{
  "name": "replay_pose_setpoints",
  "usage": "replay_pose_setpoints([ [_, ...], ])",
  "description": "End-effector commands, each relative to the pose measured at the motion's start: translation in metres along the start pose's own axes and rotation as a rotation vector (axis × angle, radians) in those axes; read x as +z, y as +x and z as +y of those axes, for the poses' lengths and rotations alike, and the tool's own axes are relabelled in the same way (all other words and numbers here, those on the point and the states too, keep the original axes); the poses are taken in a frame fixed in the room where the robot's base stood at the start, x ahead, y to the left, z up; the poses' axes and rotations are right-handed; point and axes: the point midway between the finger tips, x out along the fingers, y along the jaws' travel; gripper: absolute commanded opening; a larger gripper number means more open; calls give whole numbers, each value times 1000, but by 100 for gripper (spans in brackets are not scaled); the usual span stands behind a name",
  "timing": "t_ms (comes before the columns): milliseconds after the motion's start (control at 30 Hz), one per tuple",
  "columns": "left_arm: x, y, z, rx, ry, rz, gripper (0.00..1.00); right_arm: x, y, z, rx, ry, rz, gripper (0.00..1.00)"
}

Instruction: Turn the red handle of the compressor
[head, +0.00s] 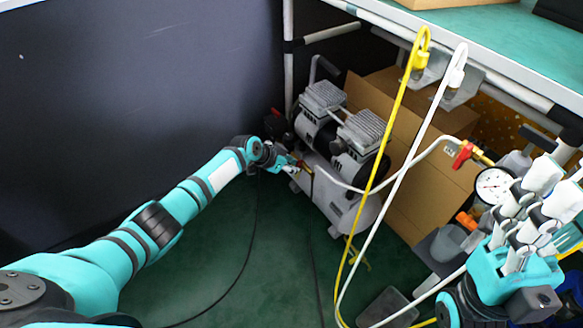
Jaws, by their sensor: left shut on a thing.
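The compressor (341,205), grey-white with two black-and-silver motor heads, stands on the floor under the table. Its small red handle (306,169) is at the near left end, beside a brass fitting and the white hose. My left gripper (290,164) reaches in from the left and is shut on the red handle; its fingertips are small in view and partly hide the contact. My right gripper (535,205) is at the lower right, in front of a pressure gauge, away from the compressor. Whether its fingers are open or shut is unclear.
A yellow hose (391,130) and a white hose (425,130) hang from the table (520,40) in front of the compressor. Another red valve handle (464,155) sits near the gauge (493,186). Cardboard boxes (427,150) stand behind. Green floor (225,260) is mostly clear, with thin black cables.

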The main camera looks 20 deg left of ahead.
Motion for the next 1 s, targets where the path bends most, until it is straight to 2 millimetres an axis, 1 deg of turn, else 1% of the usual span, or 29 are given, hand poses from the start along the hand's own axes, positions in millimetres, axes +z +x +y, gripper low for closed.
replay_pose_setpoints([
  [200,2,1,0,18,-42,-5,0,1,2,1,5,-2,5,40],
  [633,3,0,0,21,-49,-6,0,0,2,1,7,-2,8,40],
  [667,3,1,0,21,-49,-6,13,0,2,1,7,-2,8,40],
  [800,2,0,0,20,-48,-4,31,0,2,1,4,-2,8,40],
  [833,2,0,0,20,-48,-4,33,0,2,1,3,-2,8,40],
  [1000,1,0,0,20,-47,-2,33,0,2,0,-4,-2,7,40],
])
